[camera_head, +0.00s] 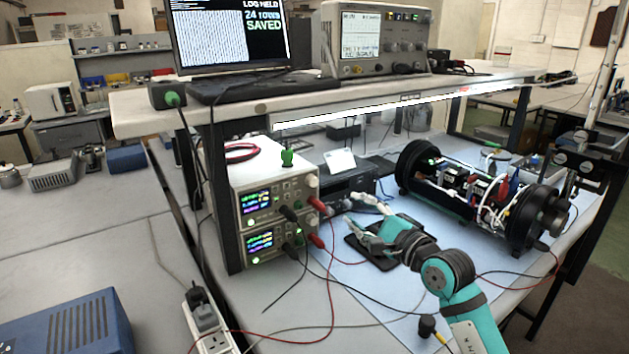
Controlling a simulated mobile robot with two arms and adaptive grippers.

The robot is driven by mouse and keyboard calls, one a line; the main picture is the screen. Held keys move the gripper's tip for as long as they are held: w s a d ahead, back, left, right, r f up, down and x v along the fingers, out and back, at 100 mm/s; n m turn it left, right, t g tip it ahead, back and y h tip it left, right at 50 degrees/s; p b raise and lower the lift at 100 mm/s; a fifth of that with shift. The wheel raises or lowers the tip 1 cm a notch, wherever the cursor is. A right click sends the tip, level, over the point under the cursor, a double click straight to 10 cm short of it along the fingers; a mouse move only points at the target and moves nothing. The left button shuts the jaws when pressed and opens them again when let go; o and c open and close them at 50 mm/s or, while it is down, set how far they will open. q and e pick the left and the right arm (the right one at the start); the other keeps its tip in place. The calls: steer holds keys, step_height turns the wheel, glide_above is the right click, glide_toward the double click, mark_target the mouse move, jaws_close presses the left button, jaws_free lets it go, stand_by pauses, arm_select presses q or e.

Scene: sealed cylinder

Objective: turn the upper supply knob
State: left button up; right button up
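Two white bench supplies are stacked under the shelf. The upper supply (270,199) has a lit display, and the lower supply (262,243) sits directly beneath it. A small pale upper supply knob (312,181) is at the right edge of the upper front panel, above the red plug. My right gripper (350,210) is to the right of the supplies, with its fingers pointing left toward the panel. Its fingers are spread, nothing shows between them, and it appears apart from the knob. My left gripper is not in view.
Black and red plugs (318,205) with trailing leads stick out from the supply fronts. The shelf (330,97) overhangs them. An opened black cylinder (470,190) lies on the blue mat at right. A power strip (210,330) is in front.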

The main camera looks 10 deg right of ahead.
mark_target(315, 183)
steer(key=p+x, duration=0.1)
steer(key=x, duration=1.2)
steer(key=shift+a+p, duration=0.1)
steer(key=shift+p, duration=0.25)
steer(key=shift+x, duration=0.9)
steer(key=shift+w+a+f, duration=0.1)
steer(key=shift+w, duration=0.2)
steer(key=c, duration=0.7)
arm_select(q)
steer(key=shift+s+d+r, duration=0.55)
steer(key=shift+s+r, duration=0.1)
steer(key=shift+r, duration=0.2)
arm_select(e)
jaws_close()
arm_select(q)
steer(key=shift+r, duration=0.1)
